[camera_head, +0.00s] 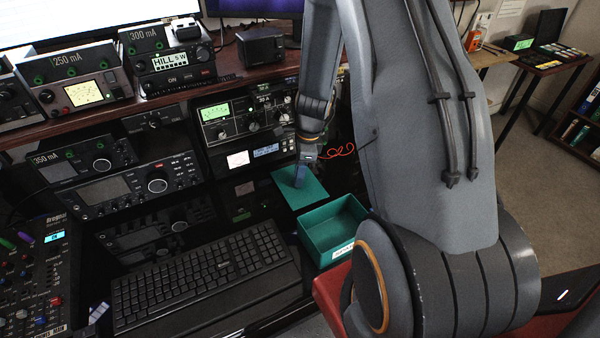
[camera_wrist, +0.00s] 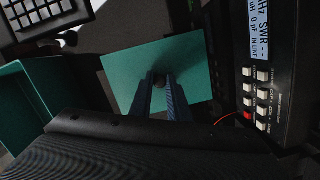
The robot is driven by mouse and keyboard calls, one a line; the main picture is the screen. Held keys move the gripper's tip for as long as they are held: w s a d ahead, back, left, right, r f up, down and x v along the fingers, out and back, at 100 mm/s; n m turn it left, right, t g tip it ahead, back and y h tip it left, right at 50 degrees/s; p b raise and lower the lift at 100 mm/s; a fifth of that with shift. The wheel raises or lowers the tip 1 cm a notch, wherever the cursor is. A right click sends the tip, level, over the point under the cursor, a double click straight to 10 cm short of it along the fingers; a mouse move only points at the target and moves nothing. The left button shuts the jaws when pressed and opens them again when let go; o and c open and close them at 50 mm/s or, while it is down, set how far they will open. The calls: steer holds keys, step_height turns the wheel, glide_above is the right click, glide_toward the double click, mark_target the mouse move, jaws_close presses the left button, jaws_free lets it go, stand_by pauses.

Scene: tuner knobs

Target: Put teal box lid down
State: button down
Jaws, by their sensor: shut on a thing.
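The teal box lid (camera_head: 305,189) is a flat square plate with a small dark knob, which shows in the wrist view (camera_wrist: 185,65). My gripper (camera_head: 301,174) is shut on the lid at its middle, with its two fingers (camera_wrist: 160,84) on either side of the knob. The open teal box (camera_head: 333,231) stands just in front of the lid, to its lower right in the head view, with a white label on its front. The box also shows at the left of the wrist view (camera_wrist: 24,100). The lid is apart from the box's opening. I cannot tell whether it touches a surface below.
A black keyboard (camera_head: 205,273) lies left of the box. Stacked radios (camera_head: 246,122) stand behind the lid, and a radio panel with white buttons (camera_wrist: 258,95) is close to the lid's right edge in the wrist view. A thin red cable (camera_head: 338,151) hangs near my gripper.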

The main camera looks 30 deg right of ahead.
steer(key=shift+f, duration=0.15)
steer(key=shift+f, duration=0.1)
steer(key=c, duration=1.7)
jaws_free()
steer(key=shift+o, duration=0.2)
step_height(320, 180, up, 8)
steer(key=d+b, duration=0.1)
steer(key=shift+s, duration=0.2)
steer(key=shift+d+f, duration=0.1)
